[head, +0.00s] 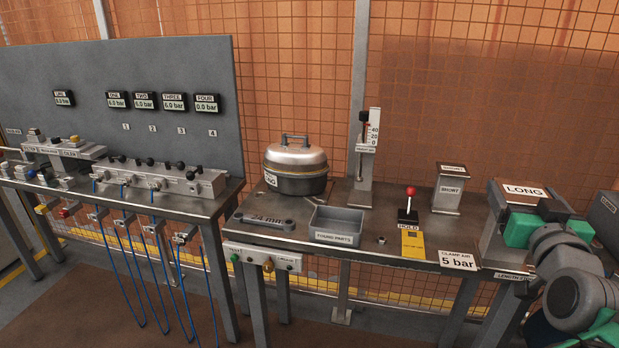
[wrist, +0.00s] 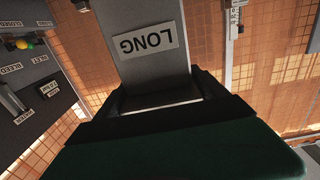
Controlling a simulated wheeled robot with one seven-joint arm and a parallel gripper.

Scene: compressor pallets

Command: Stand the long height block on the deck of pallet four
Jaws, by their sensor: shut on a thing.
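The long height block (head: 495,222) is a grey block with a white LONG label on top, at the right end of the bench in the head view. In the wrist view the block (wrist: 148,75) extends away from the jaws, its label upside down. My gripper (head: 548,212), with green and black jaws, is shut on the block; the jaws (wrist: 162,103) also show in the wrist view. I cannot tell whether the block's foot touches the bench. I cannot make out pallet four or its deck in either view; only a gauge labelled FOUR (head: 207,103) shows, reading 0.0 bar.
Left of the block stand a SHORT block (head: 448,196), a red-knobbed HOLD lever (head: 409,207), a height gauge (head: 363,165), a grey parts tray (head: 337,222) and a lidded metal pot (head: 294,166). A valve manifold (head: 165,178) with hanging blue hoses is at left.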

